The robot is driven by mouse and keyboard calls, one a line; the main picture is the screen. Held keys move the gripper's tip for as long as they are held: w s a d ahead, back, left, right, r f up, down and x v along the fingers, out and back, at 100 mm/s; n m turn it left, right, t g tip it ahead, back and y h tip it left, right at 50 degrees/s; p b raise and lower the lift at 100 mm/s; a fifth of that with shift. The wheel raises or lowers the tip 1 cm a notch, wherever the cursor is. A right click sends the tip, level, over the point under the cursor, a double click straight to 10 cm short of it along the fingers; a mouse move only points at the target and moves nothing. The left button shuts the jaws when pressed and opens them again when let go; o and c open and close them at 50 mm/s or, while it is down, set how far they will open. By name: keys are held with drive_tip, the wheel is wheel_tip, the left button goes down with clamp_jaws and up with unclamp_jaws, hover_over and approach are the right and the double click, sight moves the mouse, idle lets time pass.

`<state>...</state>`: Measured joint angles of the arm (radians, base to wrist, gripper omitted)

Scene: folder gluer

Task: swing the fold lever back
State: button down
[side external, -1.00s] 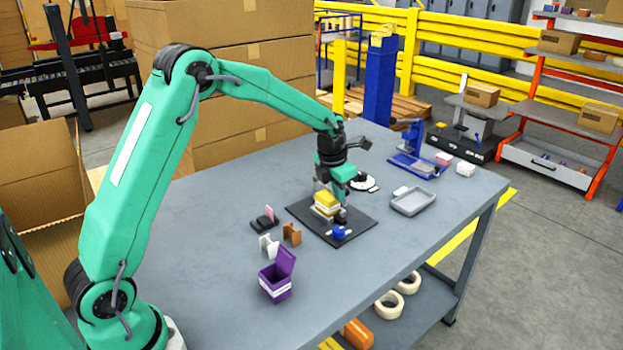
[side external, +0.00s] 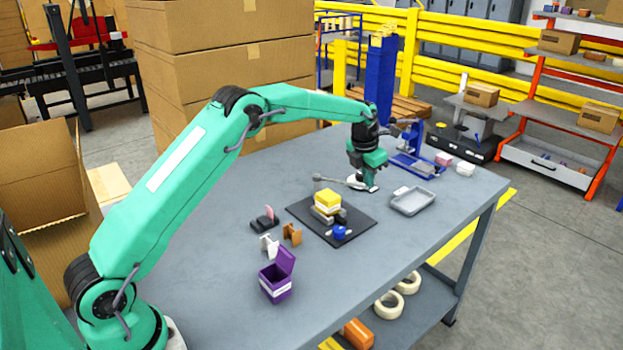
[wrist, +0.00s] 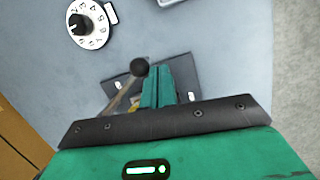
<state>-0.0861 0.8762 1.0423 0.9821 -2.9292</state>
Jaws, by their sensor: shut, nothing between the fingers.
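The folder gluer's black base plate (side external: 362,227) lies on the grey table, with a yellow block (side external: 327,198) and a blue part at its front edge. The fold lever (side external: 334,180), a thin grey arm, extends at a height behind the block towards my gripper (side external: 371,189). In the wrist view the lever's dark round knob (wrist: 139,67) shows just left of my gripper's fingers (wrist: 156,84). The fingers are shut and empty. I cannot tell whether they touch the lever. The plate is partly hidden behind my gripper in the wrist view.
A white dial (wrist: 90,24) lies close by. A grey tray (side external: 413,201) and a blue press (side external: 417,165) stand to the right. A purple box (side external: 276,280) and small brown and white holders are at the front left. The table's front middle is clear.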

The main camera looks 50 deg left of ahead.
drive_tip(key=shift+w+a, duration=0.35)
drive_tip(key=shift+w, duration=0.35)
drive_tip(key=shift+s+d+f, duration=0.1)
drive_tip(key=s+d+r, duration=0.4)
drive_tip(key=r, duration=0.4)
idle(0.9)
drive_tip(key=shift+s+r, duration=0.1)
